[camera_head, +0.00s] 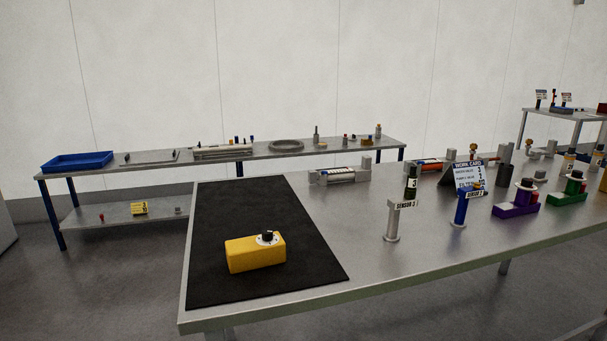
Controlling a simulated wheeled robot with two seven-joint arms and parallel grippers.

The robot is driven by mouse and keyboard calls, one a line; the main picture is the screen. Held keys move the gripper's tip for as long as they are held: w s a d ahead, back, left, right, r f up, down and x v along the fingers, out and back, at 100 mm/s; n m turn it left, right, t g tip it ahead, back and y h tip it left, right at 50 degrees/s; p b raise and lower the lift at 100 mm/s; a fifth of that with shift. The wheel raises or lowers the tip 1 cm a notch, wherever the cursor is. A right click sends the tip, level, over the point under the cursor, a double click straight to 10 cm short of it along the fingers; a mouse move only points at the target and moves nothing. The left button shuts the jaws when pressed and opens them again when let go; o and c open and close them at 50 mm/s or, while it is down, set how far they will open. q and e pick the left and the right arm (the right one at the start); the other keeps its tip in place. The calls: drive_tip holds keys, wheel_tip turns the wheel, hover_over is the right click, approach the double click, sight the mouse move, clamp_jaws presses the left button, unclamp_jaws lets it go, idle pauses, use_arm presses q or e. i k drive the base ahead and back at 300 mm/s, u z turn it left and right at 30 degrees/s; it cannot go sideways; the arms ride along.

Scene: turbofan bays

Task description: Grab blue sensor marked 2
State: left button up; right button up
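Neither of my grippers shows in the head view.
A black mat (215,215) with a yellow box (255,252) covers the metal bench's (340,240) left end. A work card (467,174) stands behind the blue sensor. Purple (516,205) and green (566,193) fixtures stand to its right. Bench in front is clear.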

sight(465, 193)
drive_tip(key=u, duration=2.95)
drive_tip(key=k, duration=1.95)
drive_tip(key=z, duration=1.85)
drive_tip(key=i, duration=0.1)
drive_tip(key=z, duration=0.1)
